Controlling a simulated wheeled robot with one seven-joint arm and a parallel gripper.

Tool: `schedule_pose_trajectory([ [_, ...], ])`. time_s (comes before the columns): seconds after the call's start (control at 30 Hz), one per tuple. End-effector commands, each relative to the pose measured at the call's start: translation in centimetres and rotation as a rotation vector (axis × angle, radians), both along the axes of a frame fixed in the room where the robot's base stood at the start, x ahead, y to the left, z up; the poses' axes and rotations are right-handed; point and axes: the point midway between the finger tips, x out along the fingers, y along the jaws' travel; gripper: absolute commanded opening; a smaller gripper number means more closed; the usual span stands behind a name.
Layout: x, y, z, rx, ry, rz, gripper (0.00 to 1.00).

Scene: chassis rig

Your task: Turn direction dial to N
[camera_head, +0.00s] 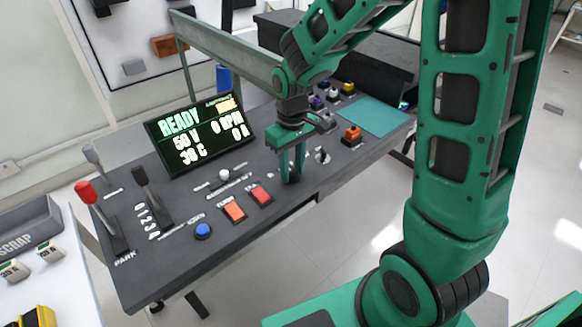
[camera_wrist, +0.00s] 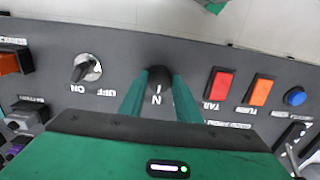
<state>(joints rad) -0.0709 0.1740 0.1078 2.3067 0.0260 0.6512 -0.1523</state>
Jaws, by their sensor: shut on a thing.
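The direction dial (camera_wrist: 158,73) is a dark round knob on the console, between my gripper's fingers in the wrist view. A white N and a short mark show on or right by it, upside down in that view. My gripper (camera_wrist: 158,100) is shut on the dial, with one green finger on each side. In the head view my gripper (camera_head: 291,178) points down onto the console, and its fingers hide most of the dial. The dial's exact pointing direction is hard to tell.
An OFF/ON switch (camera_wrist: 86,69) is on one side of the dial; red (camera_wrist: 218,84) and orange (camera_wrist: 258,90) buttons and a blue button (camera_wrist: 295,96) are on the other. The display (camera_head: 200,132) reads READY. Levers (camera_head: 98,212) stand at the console's left end.

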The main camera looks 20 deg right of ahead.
Motion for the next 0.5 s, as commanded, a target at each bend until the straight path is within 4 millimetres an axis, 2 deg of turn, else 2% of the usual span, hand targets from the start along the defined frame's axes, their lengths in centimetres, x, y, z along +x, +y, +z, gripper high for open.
schedule_pose_trajectory([
  [0.23, 0.48, -0.19, 0.23, -0.001, -0.013, -0.005, 0.08],
  [0.27, 0.48, -0.19, 0.23, -0.001, -0.013, -0.005, 0.32],
  [0.33, 0.45, -0.17, 0.22, -0.001, -0.012, -0.005, 0.49],
  [0.5, 0.26, -0.09, 0.13, -0.001, -0.008, -0.002, 0.49],
])
